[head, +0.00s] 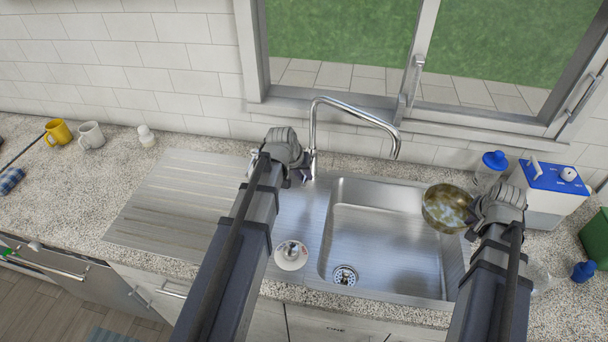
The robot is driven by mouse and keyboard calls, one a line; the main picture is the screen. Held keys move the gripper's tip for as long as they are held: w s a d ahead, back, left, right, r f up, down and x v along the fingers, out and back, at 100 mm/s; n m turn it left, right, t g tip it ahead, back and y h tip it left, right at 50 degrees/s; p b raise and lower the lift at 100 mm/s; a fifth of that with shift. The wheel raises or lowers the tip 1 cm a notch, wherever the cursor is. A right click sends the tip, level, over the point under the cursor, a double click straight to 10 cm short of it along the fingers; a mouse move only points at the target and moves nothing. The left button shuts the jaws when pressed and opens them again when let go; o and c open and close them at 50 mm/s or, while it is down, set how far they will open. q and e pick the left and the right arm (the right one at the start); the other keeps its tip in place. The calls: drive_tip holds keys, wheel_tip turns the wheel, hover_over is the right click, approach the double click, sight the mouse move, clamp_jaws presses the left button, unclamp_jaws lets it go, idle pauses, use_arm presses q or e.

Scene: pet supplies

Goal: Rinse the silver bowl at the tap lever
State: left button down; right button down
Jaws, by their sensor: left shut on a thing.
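The silver bowl (445,208) is tilted with its inside facing me, and brownish patches show in it. It is at the right side of the sink basin, right of the spout's end. My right gripper (476,212) is shut on the bowl's right rim. The chrome tap (349,107) stands behind the sink, its spout arching right over the basin. My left gripper (302,174) is at the tap's base, shut on the tap lever, which is mostly hidden by the gripper. No water stream is visible under the spout.
The steel sink (375,240) is empty apart from its drain. A small white dish (291,256) sits on the ledge left of it. Mugs (91,135) stand far left. A blue-lidded container (490,168) and white-and-blue box (548,192) stand right.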

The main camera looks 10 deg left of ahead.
idle(0.8)
use_arm(q)
drive_tip(key=shift+w+r+g+p, duration=0.3)
drive_tip(key=shift+r+p, duration=0.2)
drive_tip(key=shift+p, duration=0.2)
use_arm(e)
drive_tip(key=shift+r, duration=0.75)
use_arm(q)
drive_tip(key=shift+r+g+p, duration=0.2)
drive_tip(key=shift+g+p, duration=0.2)
drive_tip(key=shift+p, duration=0.1)
use_arm(e)
drive_tip(key=shift+r, duration=0.4)
use_arm(q)
drive_tip(key=shift+f, duration=0.1)
drive_tip(key=c, duration=0.8)
unclamp_jaws()
drive_tip(key=shift+o, duration=0.2)
drive_tip(key=shift+s, duration=0.1)
